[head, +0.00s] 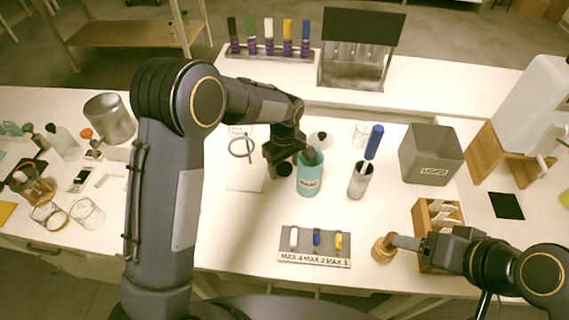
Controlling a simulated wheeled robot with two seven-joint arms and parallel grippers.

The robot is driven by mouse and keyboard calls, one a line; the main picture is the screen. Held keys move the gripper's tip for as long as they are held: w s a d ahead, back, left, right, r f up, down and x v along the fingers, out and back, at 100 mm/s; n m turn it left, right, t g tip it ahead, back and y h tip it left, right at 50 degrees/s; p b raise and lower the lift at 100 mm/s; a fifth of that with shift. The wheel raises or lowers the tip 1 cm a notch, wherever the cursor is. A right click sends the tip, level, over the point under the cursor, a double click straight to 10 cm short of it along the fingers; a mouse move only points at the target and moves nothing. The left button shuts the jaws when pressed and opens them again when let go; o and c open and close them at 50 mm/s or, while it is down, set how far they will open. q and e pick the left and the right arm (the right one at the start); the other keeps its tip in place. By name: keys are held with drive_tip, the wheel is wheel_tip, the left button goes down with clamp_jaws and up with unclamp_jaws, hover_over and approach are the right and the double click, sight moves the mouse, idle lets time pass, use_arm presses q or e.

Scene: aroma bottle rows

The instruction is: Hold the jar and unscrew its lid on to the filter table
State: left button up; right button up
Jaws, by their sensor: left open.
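A teal jar (310,178) with a pale label stands upright on the white table, and its top shows dark and uncovered by any wooden lid. My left gripper (293,158) is open at the jar's left side, with one finger close to its rim; contact is unclear. My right gripper (398,241) is shut on a round wooden lid (382,250) near the table's front edge. Whether the lid touches the table is unclear. A ring stand on a pale base (243,184), possibly the filter table, stands left of the jar.
A metal cup (359,187) with a blue-handled tool stands right of the jar. A grey bin (431,154), a wooden box (427,218) and a tray with small coloured pieces (314,254) are nearby. Bottles in a rack (268,50) stand behind.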

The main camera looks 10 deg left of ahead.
sight(284, 167)
use_arm(q)
drive_tip(key=shift+r, duration=0.7)
wheel_tip(284, 167, up, 11)
